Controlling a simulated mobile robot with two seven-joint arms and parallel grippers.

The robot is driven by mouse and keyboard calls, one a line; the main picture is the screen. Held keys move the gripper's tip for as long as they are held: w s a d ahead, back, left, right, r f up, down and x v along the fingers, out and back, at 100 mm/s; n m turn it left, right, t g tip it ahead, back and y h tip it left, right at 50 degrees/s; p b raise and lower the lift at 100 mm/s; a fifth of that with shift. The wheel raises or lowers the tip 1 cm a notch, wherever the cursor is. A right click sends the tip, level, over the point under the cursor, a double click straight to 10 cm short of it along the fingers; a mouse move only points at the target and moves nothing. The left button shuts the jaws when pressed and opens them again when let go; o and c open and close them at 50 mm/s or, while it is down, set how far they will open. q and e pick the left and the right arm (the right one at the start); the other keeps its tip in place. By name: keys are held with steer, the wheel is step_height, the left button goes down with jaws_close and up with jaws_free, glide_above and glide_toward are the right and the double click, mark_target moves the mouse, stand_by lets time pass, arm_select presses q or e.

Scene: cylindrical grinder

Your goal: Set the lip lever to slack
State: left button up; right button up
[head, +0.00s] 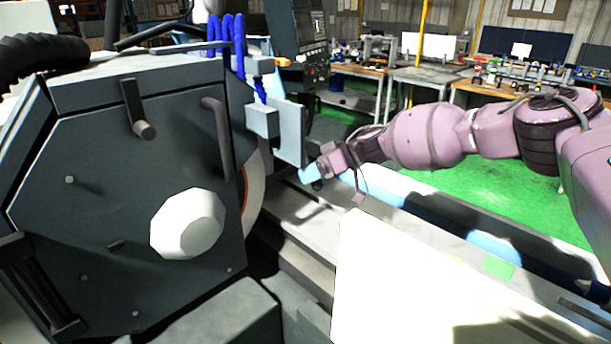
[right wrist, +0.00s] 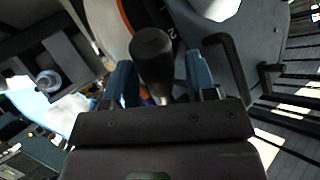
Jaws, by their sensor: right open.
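A lever with a rounded black knob (right wrist: 152,56), which looks to be the lip lever, stands between the fingers of my right gripper in the right wrist view. A pale metal stem shows just below the knob. The right gripper (head: 309,174) is open, its blue fingers on either side of the lever; I cannot tell whether either one touches it. In the head view the gripper is beside the grinder's wheel guard (head: 90,200), and the lever there is not clearly visible. My left gripper is not in view.
The guard carries a white faceted knob (head: 188,224), a dark handle (head: 217,135) and a short dark lever (head: 138,108). A grey block with a plate (head: 290,130) stands close above the right gripper. A pale panel (head: 400,285) fills the front. Benches (head: 420,75) stand behind.

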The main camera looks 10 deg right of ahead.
steer(key=b+v, duration=0.1)
steer(key=v, duration=0.8)
steer(key=shift+d, duration=0.15)
steer(key=shift+s, duration=0.1)
